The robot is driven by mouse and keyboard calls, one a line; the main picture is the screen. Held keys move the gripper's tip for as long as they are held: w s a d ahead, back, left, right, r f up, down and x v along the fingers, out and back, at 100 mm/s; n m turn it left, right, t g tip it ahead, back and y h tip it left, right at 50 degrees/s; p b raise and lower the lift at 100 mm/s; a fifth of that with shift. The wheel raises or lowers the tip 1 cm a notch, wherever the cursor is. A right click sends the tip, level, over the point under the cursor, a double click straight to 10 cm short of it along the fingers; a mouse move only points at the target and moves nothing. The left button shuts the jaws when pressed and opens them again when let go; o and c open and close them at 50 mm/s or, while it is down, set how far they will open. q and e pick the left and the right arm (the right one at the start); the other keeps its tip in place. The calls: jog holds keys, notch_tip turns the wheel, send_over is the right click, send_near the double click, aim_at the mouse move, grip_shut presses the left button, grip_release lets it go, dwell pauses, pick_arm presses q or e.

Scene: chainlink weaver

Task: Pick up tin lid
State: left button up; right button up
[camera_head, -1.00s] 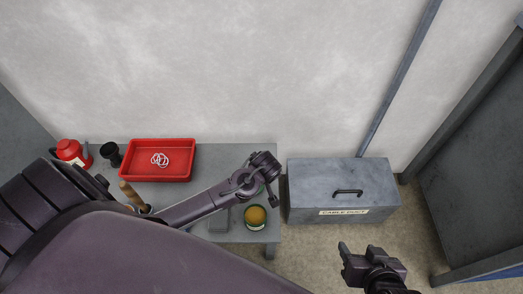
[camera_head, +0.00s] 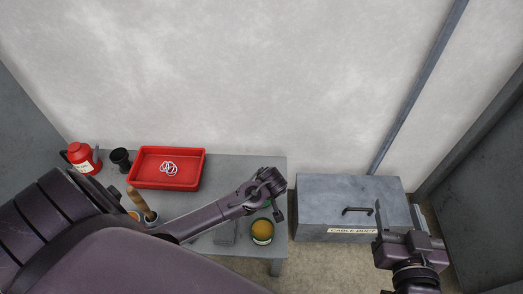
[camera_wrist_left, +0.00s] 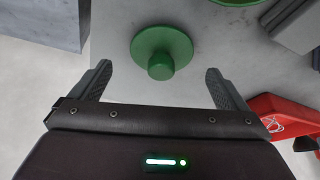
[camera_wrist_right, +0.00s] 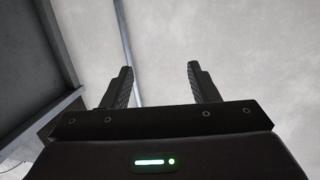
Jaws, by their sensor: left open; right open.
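The tin lid (camera_wrist_left: 161,46) is a green disc with a round knob, lying on the grey table in the left wrist view. My left gripper (camera_wrist_left: 158,72) is open and empty, with the lid's knob between and just beyond its fingertips. In the head view the left gripper (camera_head: 273,198) is over the table's right end and largely hides the lid. A green open tin (camera_head: 262,231) with yellow-brown contents stands near the table's front right corner.
A red tray (camera_head: 190,184) with white chain links sits at the back of the grey table (camera_head: 240,165). A red flask (camera_head: 83,158), a black cup-like object (camera_head: 120,158) and wooden-handled tools (camera_head: 137,200) are at the left. A grey cable duct box (camera_head: 325,195) stands right of the table.

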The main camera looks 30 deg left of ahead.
pick_arm(q)
jog(key=b+x, duration=0.1)
jog(key=x, duration=0.2)
jog(key=shift+a+f+b, duration=0.2)
jog(key=shift+f+b, duration=0.05)
jog(key=shift+b, duration=0.05)
pick_arm(e)
notch_tip(320, 180, up, 14)
jog(key=d+t+y, duration=0.1)
jog(key=t+y, duration=0.1)
jog(key=t, duration=0.4)
jog(key=shift+f+t+y, duration=0.15)
jog(key=shift+t+y, duration=0.25)
pick_arm(q)
jog(key=shift+c, duration=0.3)
jog(key=c, duration=1)
jog(key=shift+r, duration=0.15)
